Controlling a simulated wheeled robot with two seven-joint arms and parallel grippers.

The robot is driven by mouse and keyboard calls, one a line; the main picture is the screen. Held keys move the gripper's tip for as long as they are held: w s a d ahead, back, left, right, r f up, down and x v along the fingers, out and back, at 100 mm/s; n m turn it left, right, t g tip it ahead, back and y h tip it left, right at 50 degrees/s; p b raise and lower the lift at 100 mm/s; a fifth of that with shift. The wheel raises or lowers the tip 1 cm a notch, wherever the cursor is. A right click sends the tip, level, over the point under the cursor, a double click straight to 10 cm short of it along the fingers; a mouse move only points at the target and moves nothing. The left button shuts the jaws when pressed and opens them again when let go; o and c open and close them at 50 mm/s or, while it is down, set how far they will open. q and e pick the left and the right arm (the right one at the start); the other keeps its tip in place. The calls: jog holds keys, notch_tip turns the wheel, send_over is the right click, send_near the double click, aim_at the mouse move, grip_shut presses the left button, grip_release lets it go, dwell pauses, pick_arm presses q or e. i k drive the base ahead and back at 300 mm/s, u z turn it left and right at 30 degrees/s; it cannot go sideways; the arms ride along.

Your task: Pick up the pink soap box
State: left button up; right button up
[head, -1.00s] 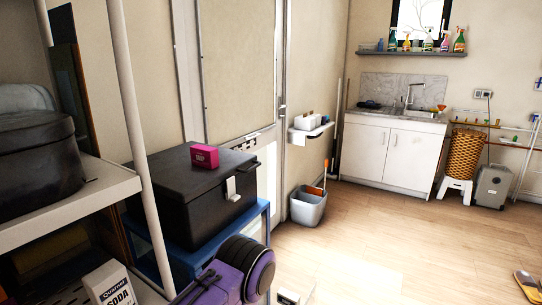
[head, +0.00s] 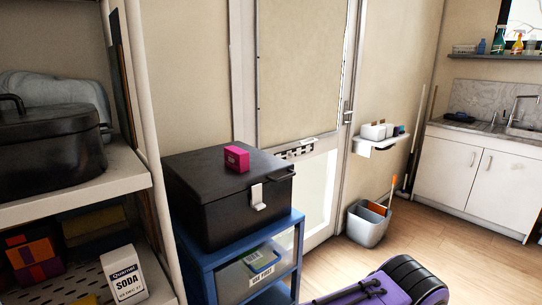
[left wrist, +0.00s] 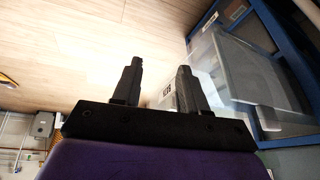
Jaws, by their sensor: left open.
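The pink soap box (head: 237,158) lies on the flat lid of a black chest (head: 205,185) in the head view, near the lid's middle. In the head view my left arm shows as a purple and black part at the bottom, right of the blue shelf; its fingers are out of that view. In the left wrist view my left gripper (left wrist: 157,82) is open, its two black fingers apart with nothing between them. The soap box does not show in the left wrist view. My right gripper is in neither view.
The chest stands on a blue shelf unit (head: 300,216) with a clear bin (head: 235,276) below. A white rack (head: 130,172) with a dark pot (head: 48,150) and a soda box (head: 125,281) is at left. A grey bucket (head: 366,227) stands by the wall. Open floor lies at right.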

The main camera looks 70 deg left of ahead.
aim_at(237, 158)
jog(key=i, duration=1.75)
jog(key=u, duration=1.9)
